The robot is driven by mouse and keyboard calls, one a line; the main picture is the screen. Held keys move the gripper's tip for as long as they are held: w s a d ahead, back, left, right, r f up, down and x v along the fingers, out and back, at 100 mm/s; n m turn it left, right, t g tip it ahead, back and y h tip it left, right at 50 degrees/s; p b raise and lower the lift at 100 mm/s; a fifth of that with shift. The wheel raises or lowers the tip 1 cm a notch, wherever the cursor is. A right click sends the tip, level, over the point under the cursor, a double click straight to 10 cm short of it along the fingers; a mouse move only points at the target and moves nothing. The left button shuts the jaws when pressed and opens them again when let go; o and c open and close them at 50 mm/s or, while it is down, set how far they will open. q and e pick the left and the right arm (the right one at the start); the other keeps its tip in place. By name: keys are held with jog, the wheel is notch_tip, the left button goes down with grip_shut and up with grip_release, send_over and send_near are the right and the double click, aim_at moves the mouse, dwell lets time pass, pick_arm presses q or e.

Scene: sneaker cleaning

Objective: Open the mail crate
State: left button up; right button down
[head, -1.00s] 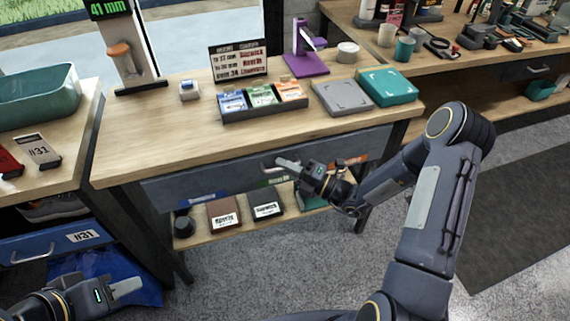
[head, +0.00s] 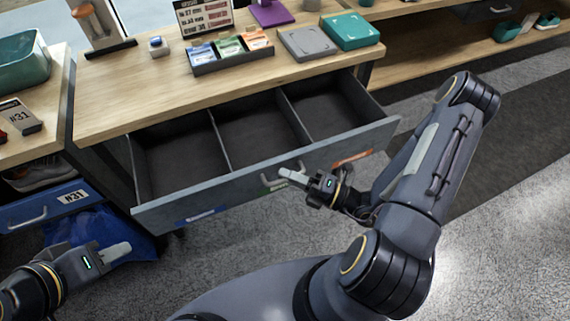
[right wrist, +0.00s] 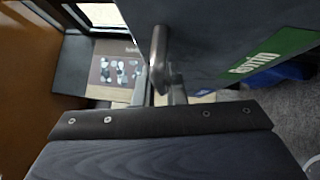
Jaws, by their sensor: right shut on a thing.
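The mail crate is a grey drawer (head: 175,213) under the wooden table, pulled well out in the head view. Its three compartments show empty and dark, split by two dividers. Its front carries blue, green and orange labels. My right gripper (head: 290,176) is shut on the drawer's handle (head: 284,167) at the middle of the front. The right wrist view shows the metal handle (right wrist: 158,50) close up, with the green label (right wrist: 268,54) beside it. My left gripper (head: 116,250) is at the lower left, away from the drawer; its finger gap is not clear.
The tabletop (head: 130,90) holds a tray of blue, green and orange cards (head: 232,55), a grey box (head: 308,44) and a teal box (head: 350,31). A blue drawer (head: 45,208) is at the left. Floor (head: 285,225) is clear before the open drawer.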

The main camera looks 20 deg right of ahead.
jog(key=shift+s, duration=0.25)
jog(key=c, duration=1.8)
grip_release()
jog(key=shift+o, duration=0.2)
jog(key=shift+d, duration=0.1)
jog(key=v, duration=0.7)
jog(key=shift+s+d, duration=0.2)
jog(key=shift+s, duration=0.05)
